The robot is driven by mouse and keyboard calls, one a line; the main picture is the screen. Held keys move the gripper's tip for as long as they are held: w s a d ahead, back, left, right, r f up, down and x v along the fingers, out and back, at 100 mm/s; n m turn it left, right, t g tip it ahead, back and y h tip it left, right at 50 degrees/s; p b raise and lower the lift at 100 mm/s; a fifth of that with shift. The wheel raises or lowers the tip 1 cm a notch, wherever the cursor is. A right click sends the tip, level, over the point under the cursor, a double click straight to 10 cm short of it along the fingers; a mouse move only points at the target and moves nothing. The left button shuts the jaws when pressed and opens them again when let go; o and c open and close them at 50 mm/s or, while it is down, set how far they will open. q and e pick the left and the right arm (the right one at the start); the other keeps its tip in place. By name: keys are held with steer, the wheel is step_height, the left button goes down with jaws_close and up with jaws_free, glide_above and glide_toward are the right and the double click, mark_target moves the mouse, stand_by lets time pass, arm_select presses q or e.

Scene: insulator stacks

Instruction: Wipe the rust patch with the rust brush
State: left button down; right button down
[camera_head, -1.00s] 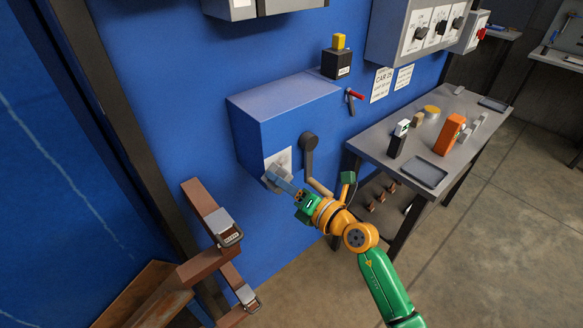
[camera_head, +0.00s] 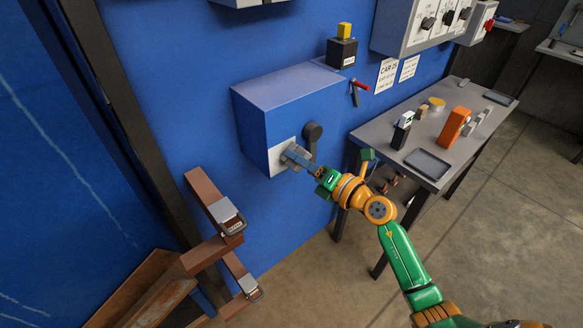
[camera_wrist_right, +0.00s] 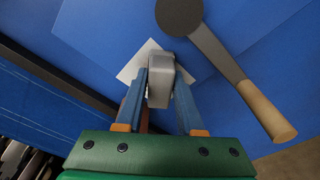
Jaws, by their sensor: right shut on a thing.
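My right gripper (camera_head: 307,163) reaches the front face of the blue wall box. In the right wrist view, its blue fingers (camera_wrist_right: 160,92) are shut on a grey block, which I take to be the rust brush (camera_wrist_right: 171,82). The brush also shows small in the head view (camera_head: 295,153). It is at the pale square plate (camera_head: 279,158) on the box front, covering part of it. The plate also shows as a white corner in the wrist view (camera_wrist_right: 132,68). I see no rust colour on the plate; any patch behind the brush is hidden. My left gripper is out of view.
The blue box (camera_head: 252,130) has a dark round-headed lever (camera_head: 313,131) just right of the plate. A grey table (camera_head: 465,95) with several items stands to the right. Brown brackets (camera_head: 212,205) stick out at lower left. Floor is open at lower right.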

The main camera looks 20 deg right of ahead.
steer(key=shift+w+d+f, duration=0.15)
steer(key=shift+w+d, duration=0.1)
steer(key=shift+d, duration=0.25)
steer(key=shift+w+d+b, duration=0.15)
steer(key=shift+d+b, duration=0.2)
steer(key=shift+d, duration=0.1)
steer(key=shift+r, duration=0.2)
steer(key=shift+s+d+f, duration=0.1)
steer(key=shift+s+d, duration=0.1)
steer(key=shift+s, duration=0.3)
steer(key=v, duration=0.2)
steer(key=p+v, duration=0.1)
steer(key=v, duration=0.1)
steer(key=shift+s+f, duration=0.1)
steer(key=shift+s, duration=0.35)
